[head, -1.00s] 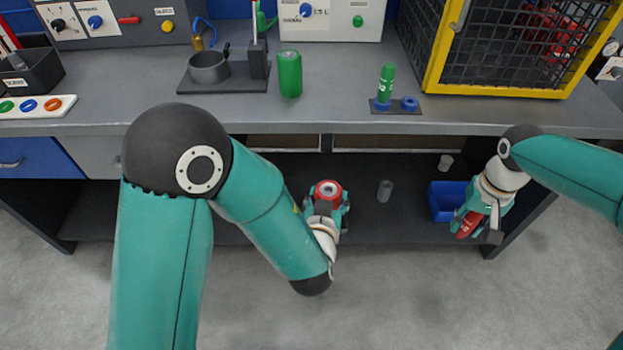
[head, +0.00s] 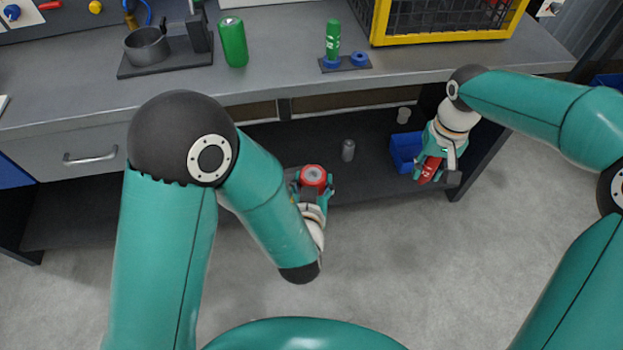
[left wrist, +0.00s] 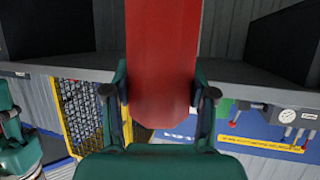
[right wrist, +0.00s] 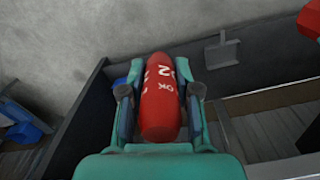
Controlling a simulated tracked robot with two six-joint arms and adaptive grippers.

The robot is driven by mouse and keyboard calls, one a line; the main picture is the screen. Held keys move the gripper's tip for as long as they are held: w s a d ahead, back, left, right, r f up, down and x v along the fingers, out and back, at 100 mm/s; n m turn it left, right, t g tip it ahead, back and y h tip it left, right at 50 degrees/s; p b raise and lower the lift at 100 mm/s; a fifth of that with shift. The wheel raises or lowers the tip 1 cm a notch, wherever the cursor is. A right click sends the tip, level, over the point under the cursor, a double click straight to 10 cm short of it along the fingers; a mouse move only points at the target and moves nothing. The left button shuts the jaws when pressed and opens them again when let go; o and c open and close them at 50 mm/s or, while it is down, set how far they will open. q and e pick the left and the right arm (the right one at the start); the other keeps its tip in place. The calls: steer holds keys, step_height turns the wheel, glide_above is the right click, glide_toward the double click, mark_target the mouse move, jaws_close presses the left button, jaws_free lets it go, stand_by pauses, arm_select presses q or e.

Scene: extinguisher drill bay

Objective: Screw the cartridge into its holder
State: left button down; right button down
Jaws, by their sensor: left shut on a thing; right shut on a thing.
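My left gripper (head: 312,187) is shut on a red cylinder (head: 313,175), which stands upright with a grey round feature in its top. This red cylinder fills the middle of the left wrist view (left wrist: 163,55). My right gripper (head: 438,160) is shut on a smaller red cartridge with white lettering (head: 429,169). The cartridge lies between the fingers in the right wrist view (right wrist: 160,95). The two red things are well apart, both in front of the bench. I cannot tell whether either has a thread.
On the bench (head: 270,80) stand a green can (head: 233,42), a green cartridge (head: 333,40) at a blue ring, a grey pot (head: 146,45) and a yellow-framed cage (head: 440,25). A blue bin (head: 406,150) and grey cylinder (head: 348,150) are on the low shelf. Front floor is open.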

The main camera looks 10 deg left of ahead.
steer(key=shift+s+d+r+n, duration=0.15)
steer(key=shift+s+n, duration=0.25)
steer(key=shift+n, duration=0.2)
steer(key=shift+w+a+r+n, duration=0.15)
steer(key=shift+a+r+n, duration=0.1)
steer(key=shift+r+n, duration=0.3)
steer(key=shift+w+a+r+n, duration=0.1)
steer(key=shift+a+r+n, duration=0.15)
steer(key=shift+r+n, duration=0.3)
steer(key=s+a+r+n, duration=0.1)
steer(key=a+r+n, duration=0.2)
steer(key=a, duration=0.8)
steer(key=s+a+r+n, duration=0.2)
steer(key=a+r+n, duration=0.2)
steer(key=a, duration=0.8)
steer(key=shift+a+r, duration=0.25)
steer(key=shift+r, duration=0.7)
steer(key=shift+f, duration=0.1)
steer(key=shift+f, duration=1.95)
steer(key=shift+s+d+r, duration=0.1)
steer(key=shift+s+d, duration=0.05)
